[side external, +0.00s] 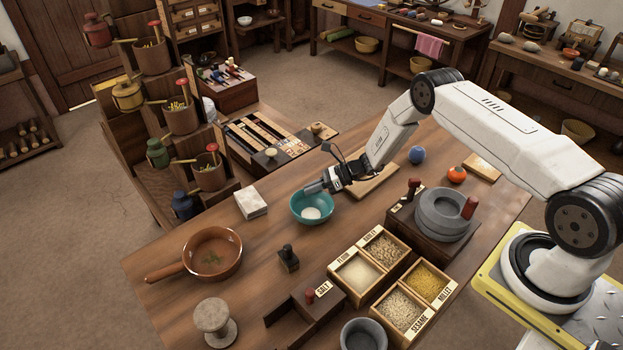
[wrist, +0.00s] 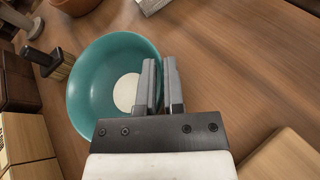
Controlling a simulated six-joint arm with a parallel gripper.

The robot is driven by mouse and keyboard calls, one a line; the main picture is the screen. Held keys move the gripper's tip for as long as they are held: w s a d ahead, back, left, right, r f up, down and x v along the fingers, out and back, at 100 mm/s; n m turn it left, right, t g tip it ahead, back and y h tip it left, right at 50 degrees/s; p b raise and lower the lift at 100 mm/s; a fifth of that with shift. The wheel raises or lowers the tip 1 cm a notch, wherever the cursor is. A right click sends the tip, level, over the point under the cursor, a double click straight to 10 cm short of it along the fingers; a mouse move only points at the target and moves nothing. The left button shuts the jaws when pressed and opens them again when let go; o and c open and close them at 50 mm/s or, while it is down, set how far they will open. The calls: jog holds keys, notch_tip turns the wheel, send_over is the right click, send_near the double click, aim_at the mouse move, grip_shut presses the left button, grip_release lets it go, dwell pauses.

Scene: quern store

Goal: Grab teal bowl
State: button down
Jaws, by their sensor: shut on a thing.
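The teal bowl (side external: 312,207) stands upright on the wooden table, with a pale round patch at its bottom. My gripper (side external: 311,189) reaches its far rim from the right in the side view. In the wrist view the bowl (wrist: 88,88) lies to the left, and my gripper (wrist: 160,72) is shut on its rim, one finger inside the wall and one outside. The fingers hide part of the rim. I cannot tell whether the bowl touches the table.
A brown pan (side external: 212,252) and a white block (side external: 251,203) are to the left of the bowl. A dark stamp-like object (side external: 288,257) stands in front. Grain boxes (side external: 395,285) and a stone quern (side external: 444,214) are to the right. Bare table lies between bowl and pan.

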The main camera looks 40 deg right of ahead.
jog(key=shift+s, duration=0.1)
jog(key=shift+r, duration=0.85)
jog(key=s+r, duration=1.1)
jog(key=s, duration=0.2)
jog(key=shift+s+r, duration=0.15)
jog(key=shift+s, duration=0.25)
